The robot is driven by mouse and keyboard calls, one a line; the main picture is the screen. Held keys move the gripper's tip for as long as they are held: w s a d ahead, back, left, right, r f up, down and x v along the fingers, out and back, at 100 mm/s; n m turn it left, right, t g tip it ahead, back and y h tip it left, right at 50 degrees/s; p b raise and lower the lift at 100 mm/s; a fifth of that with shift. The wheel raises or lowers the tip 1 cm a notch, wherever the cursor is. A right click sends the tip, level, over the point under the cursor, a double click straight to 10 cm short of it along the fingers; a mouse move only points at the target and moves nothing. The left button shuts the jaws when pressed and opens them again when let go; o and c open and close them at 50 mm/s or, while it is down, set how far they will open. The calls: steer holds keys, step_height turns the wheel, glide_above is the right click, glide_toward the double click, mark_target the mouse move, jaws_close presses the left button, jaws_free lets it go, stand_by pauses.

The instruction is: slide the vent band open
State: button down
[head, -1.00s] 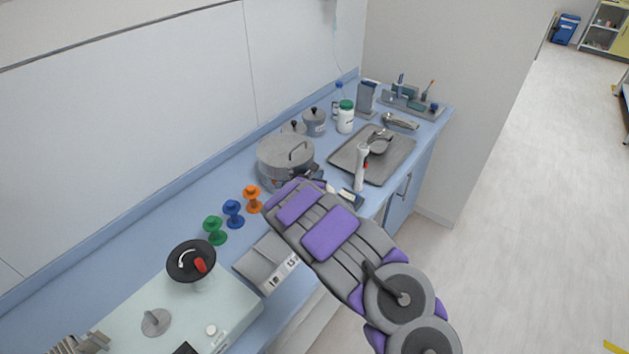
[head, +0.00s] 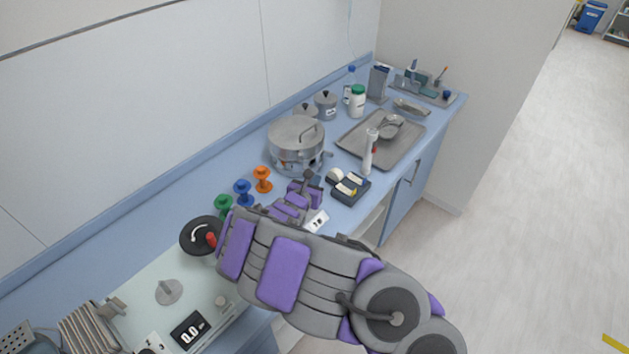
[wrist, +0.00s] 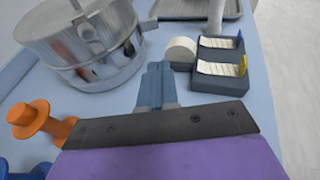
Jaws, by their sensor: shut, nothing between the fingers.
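The metal drum (head: 296,148) stands on the blue counter, lid on, with a handle on top. In the wrist view the drum (wrist: 75,30) fills the upper left. A metal band (wrist: 105,68) runs round its lower wall, with dark openings (wrist: 88,73) showing along it. I cannot tell how far the band covers them. My gripper (head: 309,177) is just in front of the drum, to its lower right.
A dark box with white labels (head: 351,190) and a white roll (wrist: 181,52) stand close right of my gripper. Orange (head: 263,179), blue (head: 243,192) and green spools stand left. A metal tray (head: 350,137) and white bottle (head: 357,101) are behind.

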steer(key=shift+s+d, duration=0.2)
steer(key=shift+d, duration=0.1)
steer(key=shift+r, duration=0.1)
